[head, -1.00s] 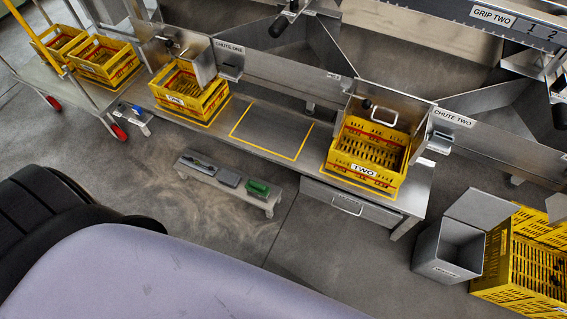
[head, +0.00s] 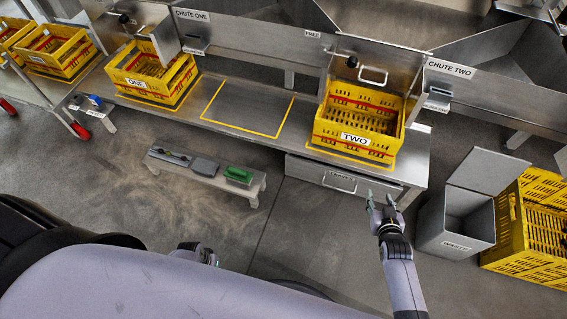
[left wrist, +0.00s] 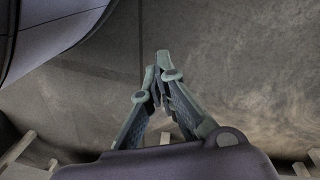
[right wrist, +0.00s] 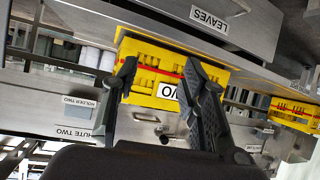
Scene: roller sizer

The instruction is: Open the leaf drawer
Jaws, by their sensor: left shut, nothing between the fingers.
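The leaf drawer (head: 318,172) is a grey metal front with a bar handle (head: 340,182), under the bench below crate TWO. It looks shut. In the right wrist view the drawer front, labelled LEAVES (right wrist: 209,20), is at the top, with part of its handle at the picture's edge. My right gripper (head: 381,203) is in front of the drawer's right end, right of the handle and apart from it. Its fingers are spread and empty in the right wrist view (right wrist: 160,68). My left gripper (left wrist: 162,65) is shut and empty above the floor.
Yellow crate TWO (head: 322,132) stands on the bench above the drawer. A grey waste bin (head: 450,230) and a large yellow crate (head: 520,262) stand to the right. A low stand (head: 225,184) with a green brush is left of the drawer. The floor before the drawer is clear.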

